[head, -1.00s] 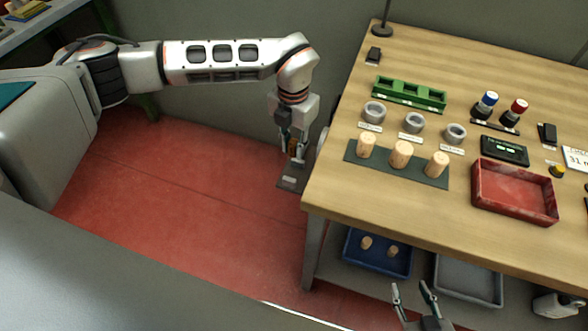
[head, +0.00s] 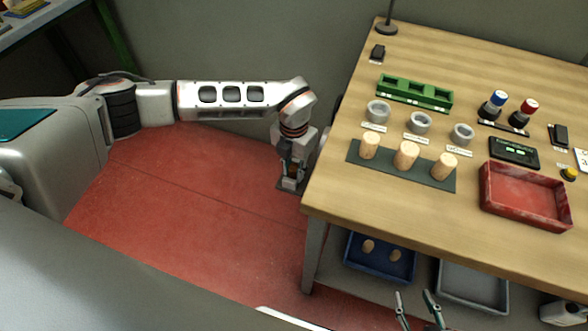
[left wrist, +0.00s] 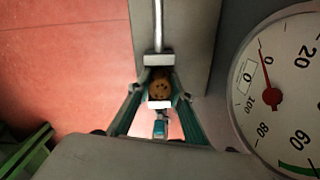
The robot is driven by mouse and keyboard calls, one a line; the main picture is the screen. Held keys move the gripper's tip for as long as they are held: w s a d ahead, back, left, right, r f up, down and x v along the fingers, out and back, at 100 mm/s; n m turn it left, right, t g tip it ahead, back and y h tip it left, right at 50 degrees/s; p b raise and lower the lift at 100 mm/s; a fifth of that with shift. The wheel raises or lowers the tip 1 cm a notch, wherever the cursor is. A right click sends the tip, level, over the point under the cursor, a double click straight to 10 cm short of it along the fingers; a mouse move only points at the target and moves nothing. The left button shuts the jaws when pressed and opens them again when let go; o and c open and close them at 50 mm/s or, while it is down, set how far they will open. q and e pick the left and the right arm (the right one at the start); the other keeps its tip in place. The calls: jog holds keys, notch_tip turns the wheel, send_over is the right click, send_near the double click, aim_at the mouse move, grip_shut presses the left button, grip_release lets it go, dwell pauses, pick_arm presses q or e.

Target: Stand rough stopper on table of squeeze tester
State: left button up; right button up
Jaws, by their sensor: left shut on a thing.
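My left gripper (head: 291,178) is beside the bench's left end, low over the dark plate of the squeeze tester (head: 282,187). In the left wrist view, the left gripper (left wrist: 160,88) is shut on the rough stopper (left wrist: 160,87), a brown, dark-pitted cork seen end-on between the fingertips. The tester's round white dial (left wrist: 290,90) fills the right side there, its red needle near 0. I cannot tell whether the stopper touches the plate. My right gripper (head: 418,310) is at the bottom of the head view, fingers apart and empty.
The wooden bench (head: 340,190) carries three pale stoppers on a dark mat (head: 356,155), grey rings, a green rack (head: 414,92) and a red tray (head: 525,210). A blue bin (head: 378,262) with two stoppers sits below. Red floor lies open to the left.

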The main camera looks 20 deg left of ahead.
aim_at(294, 167)
pick_arm(q)
jog(key=shift+f, duration=0.2)
jog(key=o, duration=0.7)
notch_tip(294, 167, up, 11)
jog(key=shift+p, duration=1.05)
jog(key=shift+r, duration=0.7)
